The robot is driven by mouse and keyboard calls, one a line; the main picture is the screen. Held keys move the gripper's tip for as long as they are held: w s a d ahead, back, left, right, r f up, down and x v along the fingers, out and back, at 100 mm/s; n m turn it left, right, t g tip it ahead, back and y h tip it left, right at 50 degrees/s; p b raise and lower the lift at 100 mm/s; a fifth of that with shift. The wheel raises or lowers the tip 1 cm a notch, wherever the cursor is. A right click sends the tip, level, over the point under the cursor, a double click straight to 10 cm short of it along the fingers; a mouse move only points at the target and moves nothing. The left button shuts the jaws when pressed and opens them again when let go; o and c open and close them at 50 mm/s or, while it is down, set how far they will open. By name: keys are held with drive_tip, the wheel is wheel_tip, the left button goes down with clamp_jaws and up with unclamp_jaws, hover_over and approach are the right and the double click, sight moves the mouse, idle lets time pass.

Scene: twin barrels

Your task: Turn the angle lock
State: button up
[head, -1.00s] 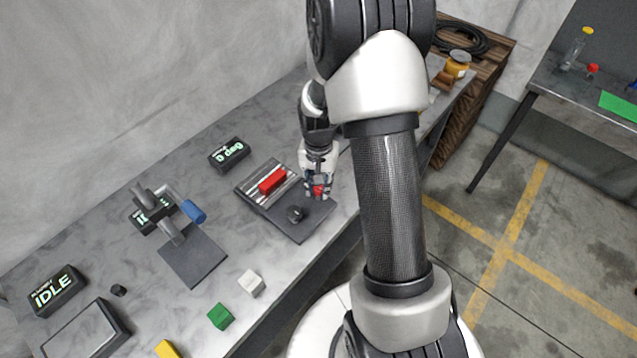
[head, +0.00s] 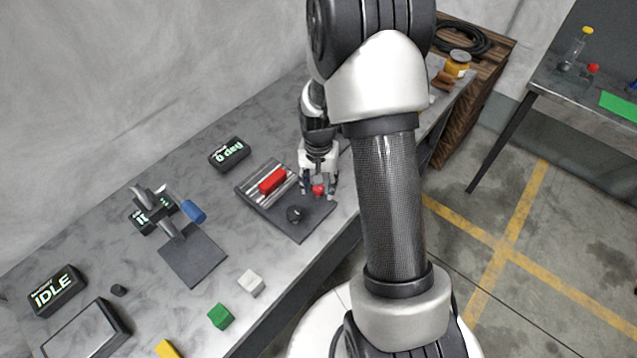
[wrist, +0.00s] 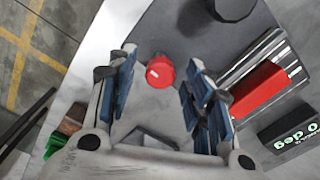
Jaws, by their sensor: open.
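The fixture is a dark plate (head: 275,221) on the grey bench, with a red block (head: 272,180) on its ridged metal part. A small red knob (head: 318,190) sits near its right corner, and a black knob (head: 295,214) stands nearer the front. In the wrist view the red knob (wrist: 160,71) has a short white mark on its round face. I cannot tell for sure which knob is the angle lock. My gripper (head: 319,188) is open at the red knob, one finger on each side. In the wrist view both fingers (wrist: 162,72) look apart from it.
A display reading 0 deg (head: 230,153) stands behind the fixture. To its left is a crank stand with a blue handle (head: 194,211). White (head: 250,283) and green (head: 220,316) cubes lie near the front edge. My upper arm hides the bench's right part.

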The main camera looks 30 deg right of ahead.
wheel_tip(320, 180, up, 12)
idle(0.5)
drive_tip(key=shift+r, duration=0.1)
wheel_tip(320, 180, up, 6)
drive_tip(key=n+t, duration=0.1)
drive_tip(key=n, duration=0.1)
hover_over(318, 187)
drive_tip(key=s+a, duration=0.2)
drive_tip(key=a, duration=0.1)
drive_tip(key=s+a+r+n+t, duration=0.1)
drive_tip(key=s+a+r+n, duration=0.2)
drive_tip(key=s, duration=0.6)
drive_tip(key=s+a+r+n+t, duration=0.2)
drive_tip(key=s+a+r, duration=0.4)
drive_tip(key=s, duration=0.3)
drive_tip(key=shift+r+n+t, duration=0.15)
drive_tip(key=shift+n+t, duration=0.15)
drive_tip(key=shift+n, duration=0.6)
